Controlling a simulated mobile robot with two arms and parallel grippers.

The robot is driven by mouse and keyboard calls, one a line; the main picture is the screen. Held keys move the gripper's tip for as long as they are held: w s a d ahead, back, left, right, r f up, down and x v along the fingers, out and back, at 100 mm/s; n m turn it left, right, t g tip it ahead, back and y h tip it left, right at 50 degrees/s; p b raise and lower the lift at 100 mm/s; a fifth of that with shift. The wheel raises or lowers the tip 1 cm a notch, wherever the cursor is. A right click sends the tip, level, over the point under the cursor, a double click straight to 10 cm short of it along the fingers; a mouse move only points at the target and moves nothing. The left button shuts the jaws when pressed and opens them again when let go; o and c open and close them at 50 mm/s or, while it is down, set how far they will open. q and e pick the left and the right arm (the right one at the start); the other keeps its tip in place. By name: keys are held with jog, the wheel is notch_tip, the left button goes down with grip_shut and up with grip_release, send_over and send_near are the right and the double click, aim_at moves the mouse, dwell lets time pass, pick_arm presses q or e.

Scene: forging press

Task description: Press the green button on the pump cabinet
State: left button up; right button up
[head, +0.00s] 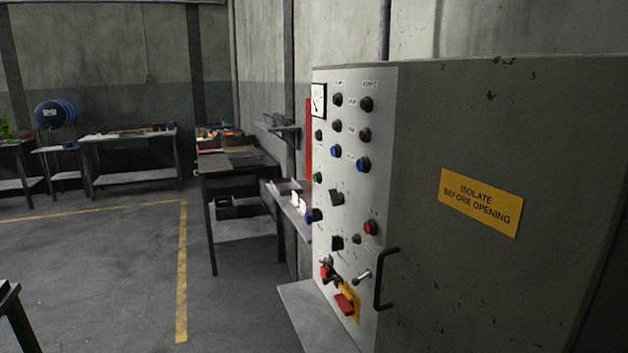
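The pump cabinet (500,130) is a large grey box at the right, with its light control panel (345,280) facing left and seen at a steep angle. The green button (318,178) is a small knob near the panel's left edge, about halfway up, below a dark knob. Blue buttons (362,164), a red button (371,227) and several black knobs share the panel. Neither of my grippers is in view, and nothing touches the green button.
A black handle (383,279) sticks out at the panel's lower right edge. A grey ledge (312,315) lies under the panel. Workbenches (243,160) stand along the back and beside the wall. The floor (110,280) at left is mostly open, with a yellow line.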

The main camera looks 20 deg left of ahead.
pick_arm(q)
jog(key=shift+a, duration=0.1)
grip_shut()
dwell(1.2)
